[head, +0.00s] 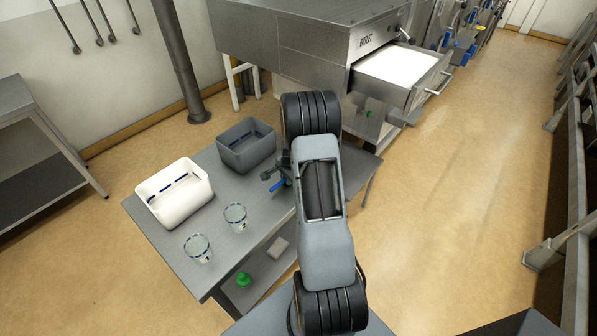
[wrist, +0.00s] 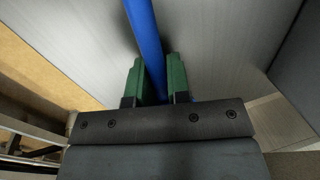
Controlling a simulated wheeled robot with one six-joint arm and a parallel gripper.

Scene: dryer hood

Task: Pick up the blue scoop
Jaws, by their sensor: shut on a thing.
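The blue scoop (head: 278,184) shows in the head view as a small blue piece beside my arm, over the grey table. In the wrist view a long blue bar, the scoop's handle (wrist: 143,30), runs up from between the two green fingers of my gripper (wrist: 154,80). My gripper is shut on the handle. In the head view my gripper (head: 275,180) is partly hidden by my arm. The scoop's far end is out of the wrist view, and I cannot tell whether it touches the table.
A white bin (head: 174,207), a dark grey bin (head: 246,156) and two clear beakers, one nearer (head: 198,249) and one farther (head: 235,217), stand on the table (head: 150,222). A green object (head: 244,279) lies on the lower shelf. A metal machine with an open drawer (head: 402,98) stands behind.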

